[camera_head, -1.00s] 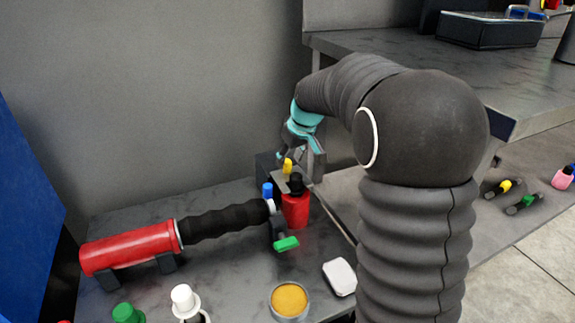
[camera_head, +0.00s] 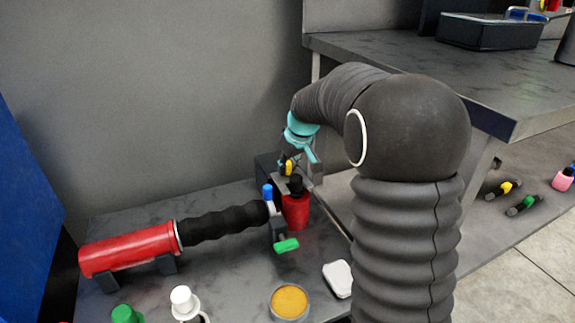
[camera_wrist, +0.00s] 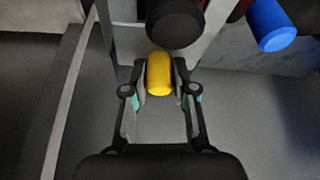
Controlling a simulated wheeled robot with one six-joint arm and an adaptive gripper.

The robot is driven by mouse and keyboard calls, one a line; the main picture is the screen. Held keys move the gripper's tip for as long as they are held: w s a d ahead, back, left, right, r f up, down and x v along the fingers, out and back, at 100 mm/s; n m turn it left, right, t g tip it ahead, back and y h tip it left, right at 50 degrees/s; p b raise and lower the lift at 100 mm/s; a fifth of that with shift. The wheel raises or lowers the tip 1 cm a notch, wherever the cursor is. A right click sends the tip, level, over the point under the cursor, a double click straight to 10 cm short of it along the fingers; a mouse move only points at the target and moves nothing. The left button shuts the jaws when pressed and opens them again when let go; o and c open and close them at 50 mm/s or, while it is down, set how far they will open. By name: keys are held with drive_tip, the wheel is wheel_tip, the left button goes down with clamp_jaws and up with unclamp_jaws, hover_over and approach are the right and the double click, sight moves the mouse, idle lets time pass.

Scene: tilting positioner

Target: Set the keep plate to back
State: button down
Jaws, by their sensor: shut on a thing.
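A yellow knob (camera_head: 289,167) stands at the back of the tilting positioner on the bench. In the wrist view the yellow knob (camera_wrist: 159,76) sits between the two fingers of my gripper (camera_wrist: 160,88), which is shut on it. In the head view my gripper (camera_head: 289,158) reaches down to the knob from above, and its fingertips are partly hidden. A pale grey plate (camera_wrist: 126,28), which looks like the keep plate, lies beside and beyond the knob in the wrist view. The plate's full outline and exact position are hidden by the gripper and black knob.
A black-topped red cylinder (camera_head: 295,210) stands close in front, with a blue knob (camera_head: 267,192) to its left. A red-and-black cylinder (camera_head: 130,248) lies in cradles at left. A yellow-filled tin (camera_head: 289,300) and white block (camera_head: 338,278) lie in front.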

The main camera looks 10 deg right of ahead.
drive_tip(key=shift+w+a+r+p, duration=0.15)
drive_tip(key=shift+w+p, duration=0.25)
drive_tip(key=shift+w, duration=0.55)
drive_tip(key=shift+w+a+f+p, duration=0.15)
drive_tip(key=shift+w+p, duration=0.25)
drive_tip(key=shift+w, duration=0.6)
drive_tip(key=shift+w+a+r+p, duration=0.1)
drive_tip(key=shift+w+a+p, duration=0.25)
drive_tip(key=shift+w, duration=0.6)
drive_tip(key=shift+d, duration=0.1)
drive_tip(key=c, duration=0.9)
unclamp_jaws()
drive_tip(key=shift+w, duration=0.1)
drive_tip(key=v, duration=1.2)
